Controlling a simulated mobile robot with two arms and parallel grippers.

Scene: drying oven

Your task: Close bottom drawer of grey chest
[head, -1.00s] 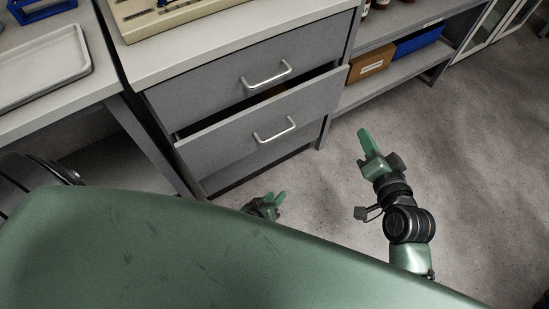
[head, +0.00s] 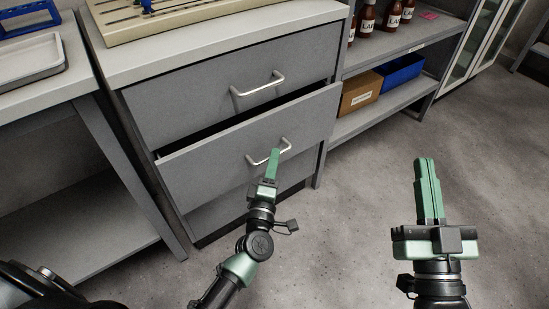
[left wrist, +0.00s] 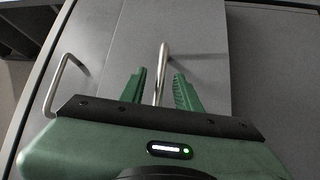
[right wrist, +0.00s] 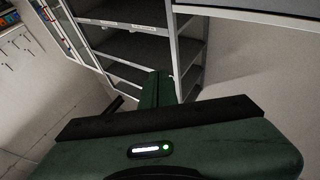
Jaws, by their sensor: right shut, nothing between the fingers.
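The grey chest (head: 225,93) has its bottom drawer (head: 212,172) partly pulled out, with a dark gap above its front. The drawer's metal bar handle (head: 286,146) also shows in the left wrist view (left wrist: 163,55). My left gripper (head: 274,154) is at this handle. In the left wrist view its two green fingers (left wrist: 159,76) are apart, with the handle bar between them; I cannot tell whether they touch it. My right gripper (head: 427,162) is shut and empty, above the floor to the right of the chest. It also shows in the right wrist view (right wrist: 157,75).
The upper drawer's handle (head: 257,86) is just above. A shelf (head: 395,100) with a cardboard box (head: 359,92), a blue bin (head: 401,72) and bottles stands right of the chest. A table leg (head: 130,170) is at left. The floor (head: 350,220) is clear.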

